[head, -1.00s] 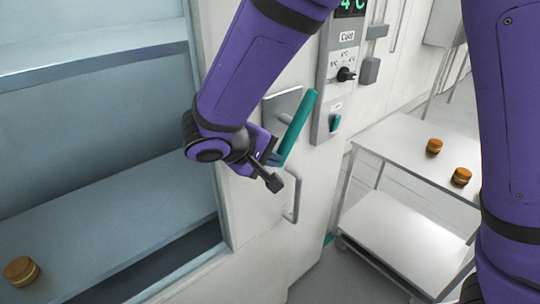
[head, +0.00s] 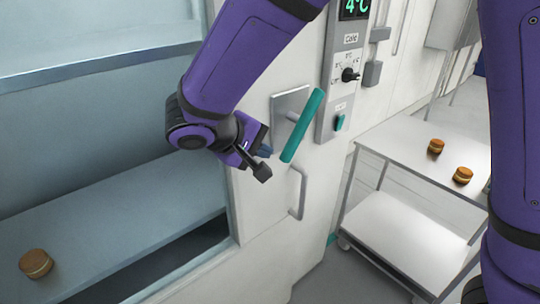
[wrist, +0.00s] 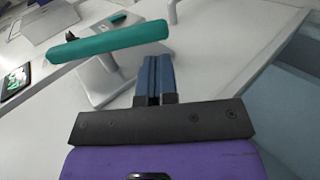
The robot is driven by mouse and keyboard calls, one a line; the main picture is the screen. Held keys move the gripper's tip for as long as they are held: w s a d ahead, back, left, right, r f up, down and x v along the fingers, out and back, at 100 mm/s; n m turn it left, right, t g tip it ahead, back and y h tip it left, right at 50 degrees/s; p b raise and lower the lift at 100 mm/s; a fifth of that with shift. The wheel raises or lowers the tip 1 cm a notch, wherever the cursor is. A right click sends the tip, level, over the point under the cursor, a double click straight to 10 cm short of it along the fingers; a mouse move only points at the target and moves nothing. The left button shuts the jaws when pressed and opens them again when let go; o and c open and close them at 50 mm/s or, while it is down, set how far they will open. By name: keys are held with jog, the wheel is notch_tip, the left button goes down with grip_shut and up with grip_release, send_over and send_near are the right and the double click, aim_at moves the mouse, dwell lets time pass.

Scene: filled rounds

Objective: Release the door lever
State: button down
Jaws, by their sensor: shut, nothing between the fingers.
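The teal door lever (head: 302,126) sits on a grey metal plate (head: 281,104) on the white door. Its bar is tilted, upper end to the right in the head view. It crosses the upper left of the wrist view (wrist: 110,42), in front of the plate (wrist: 104,84). My gripper (head: 267,152) is just left of the lever's lower end in the head view, partly hidden by its own wrist. In the wrist view its blue fingers (wrist: 154,75) are shut together with nothing between them, and the lever's bar lies apart, beyond their tips.
A grey pull handle (head: 298,193) is below the lever. A control panel (head: 344,70) with a knob and teal switch is to its right. A white trolley (head: 400,160) with two round filled pastries stands at right. Another round (head: 36,264) lies on the shelf at left.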

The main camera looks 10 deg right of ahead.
jog(key=v, duration=0.8)
jog(key=shift+a+f, duration=0.15)
jog(key=shift+a, duration=0.1)
jog(key=shift+s, duration=0.1)
jog(key=s+d+r+m+g+y, duration=0.1)
jog(key=d+r+m+g+y, duration=0.15)
jog(key=d, duration=0.65)
jog(key=s+d+r+m+g+y, duration=0.1)
jog(key=d+r, duration=0.3)
jog(key=d, duration=0.6)
jog(key=s+d+r+m+t+y, duration=0.2)
jog(key=s+d+y, duration=0.3)
jog(key=s+d, duration=0.7)
jog(key=shift+s+d+m+t, duration=0.3)
jog(key=shift+d+m+t, duration=0.25)
jog(key=shift+m, duration=0.1)
jog(key=shift+a, duration=0.15)
